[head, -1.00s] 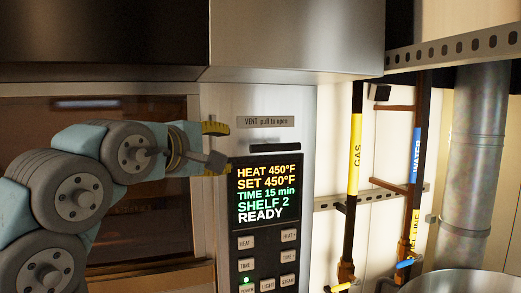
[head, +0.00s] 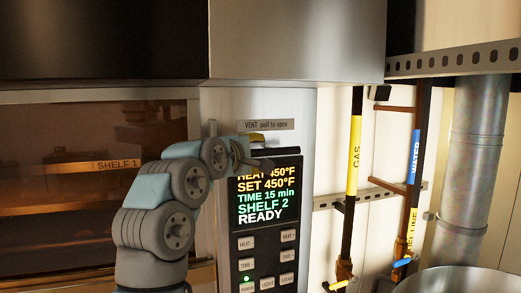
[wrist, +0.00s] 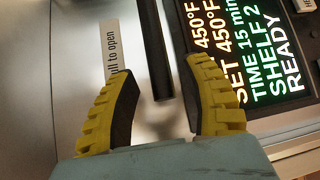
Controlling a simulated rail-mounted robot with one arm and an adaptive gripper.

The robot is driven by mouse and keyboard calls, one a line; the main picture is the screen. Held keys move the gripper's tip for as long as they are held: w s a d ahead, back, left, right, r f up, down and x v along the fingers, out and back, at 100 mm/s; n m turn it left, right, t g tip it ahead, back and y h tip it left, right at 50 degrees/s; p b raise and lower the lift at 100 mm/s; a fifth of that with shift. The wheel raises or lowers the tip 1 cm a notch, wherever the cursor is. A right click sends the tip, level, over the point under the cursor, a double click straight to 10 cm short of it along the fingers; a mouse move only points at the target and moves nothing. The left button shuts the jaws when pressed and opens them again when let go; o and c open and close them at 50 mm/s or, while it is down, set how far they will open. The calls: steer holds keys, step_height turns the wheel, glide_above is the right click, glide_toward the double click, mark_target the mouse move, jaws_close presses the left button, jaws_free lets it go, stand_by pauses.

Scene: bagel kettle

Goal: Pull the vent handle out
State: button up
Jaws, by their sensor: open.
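The vent handle (wrist: 154,45) is a narrow dark bar on the steel panel, just under the label "VENT pull to open" (head: 266,125). In the wrist view it runs from the top edge down between my two yellow-padded fingers. My gripper (wrist: 160,75) is open, with a finger on each side of the bar in the picture. I see a gap on both sides, and cannot tell how far the fingertips are from the panel. In the head view my gripper (head: 259,150) is in front of the panel and hides much of the handle.
The lit oven display (head: 266,195) is just below my gripper, with buttons (head: 266,262) under it. A steel hood (head: 295,40) overhangs above. The glass oven door (head: 80,180) is on the left. Gas (head: 355,150) and water (head: 415,155) pipes stand on the right.

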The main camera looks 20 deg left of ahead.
steer(key=shift+w+f, duration=0.15)
steer(key=shift+w, duration=0.65)
jaws_close()
